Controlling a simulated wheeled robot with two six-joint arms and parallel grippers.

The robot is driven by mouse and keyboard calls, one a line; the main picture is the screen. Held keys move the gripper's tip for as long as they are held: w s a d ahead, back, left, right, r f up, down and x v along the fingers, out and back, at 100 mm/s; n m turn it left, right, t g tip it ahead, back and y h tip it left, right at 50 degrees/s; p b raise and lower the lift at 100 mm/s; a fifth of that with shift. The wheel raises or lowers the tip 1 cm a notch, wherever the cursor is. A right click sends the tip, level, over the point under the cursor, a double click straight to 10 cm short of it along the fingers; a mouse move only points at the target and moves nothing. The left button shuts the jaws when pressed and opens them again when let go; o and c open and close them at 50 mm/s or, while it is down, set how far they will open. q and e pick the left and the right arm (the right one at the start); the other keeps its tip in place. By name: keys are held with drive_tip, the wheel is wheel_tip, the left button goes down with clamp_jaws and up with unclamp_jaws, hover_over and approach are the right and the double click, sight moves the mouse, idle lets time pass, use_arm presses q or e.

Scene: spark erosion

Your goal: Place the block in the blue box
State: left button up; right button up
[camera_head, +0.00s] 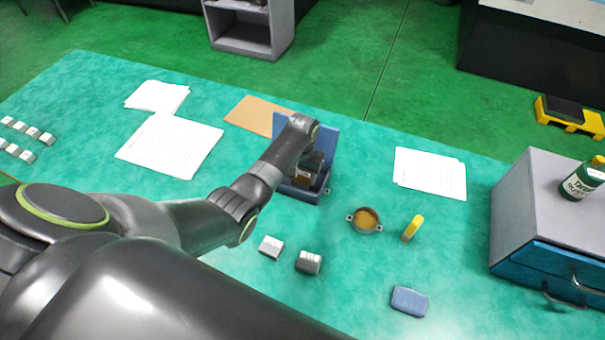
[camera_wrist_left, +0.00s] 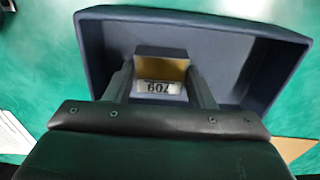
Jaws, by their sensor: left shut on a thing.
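The blue box (camera_head: 301,192) stands open on the green table, its raised back panel (camera_head: 322,139) behind it. It also shows in the left wrist view (camera_wrist_left: 230,30), with its dark interior under the gripper. My left gripper (camera_head: 306,172) is over the box, with its fingers reaching into the opening. In the left wrist view my left gripper (camera_wrist_left: 160,85) is shut on a block (camera_wrist_left: 160,68) with a brass-coloured face and a label reading 709, seen upside down. I cannot tell whether the block touches the box floor. My right gripper is not in view.
Two metal blocks (camera_head: 271,246) (camera_head: 309,262) lie in front of the box. A round pot (camera_head: 364,221), a yellow-topped item (camera_head: 412,228) and a blue sponge-like block (camera_head: 409,301) lie to the right. A grey drawer cabinet (camera_head: 540,205) stands at the right edge. Papers (camera_head: 170,146) lie at left.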

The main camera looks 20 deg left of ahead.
sight(303, 177)
use_arm(q)
drive_tip(key=o, duration=1)
drive_tip(key=shift+f, duration=0.1)
drive_tip(key=o, duration=0.5)
wheel_tip(303, 177, up, 12)
drive_tip(key=shift+r, duration=0.2)
